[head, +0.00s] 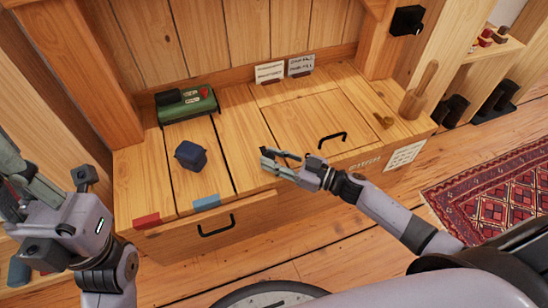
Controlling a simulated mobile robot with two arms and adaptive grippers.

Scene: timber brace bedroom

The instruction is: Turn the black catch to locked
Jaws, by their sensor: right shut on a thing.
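My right gripper (266,160) is at the left edge of a wooden lid (310,115) set into the bench top. Its fingers are shut on a small dark part, which looks like the black catch (264,149). The fingers hide most of it, so I cannot tell which way it is turned. The lid lies flat and has a black bar handle (332,138) to the right of my gripper. My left gripper (8,175) is at the left edge of the view, away from the bench; its fingertips are partly cut off.
A dark blue block (191,155) and a green box-like device (187,104) stand on the bench's left part. Red (146,220) and blue (206,202) tabs mark the front edge above a black drawer handle (217,227). A wooden peg-like piece (419,92) stands at right.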

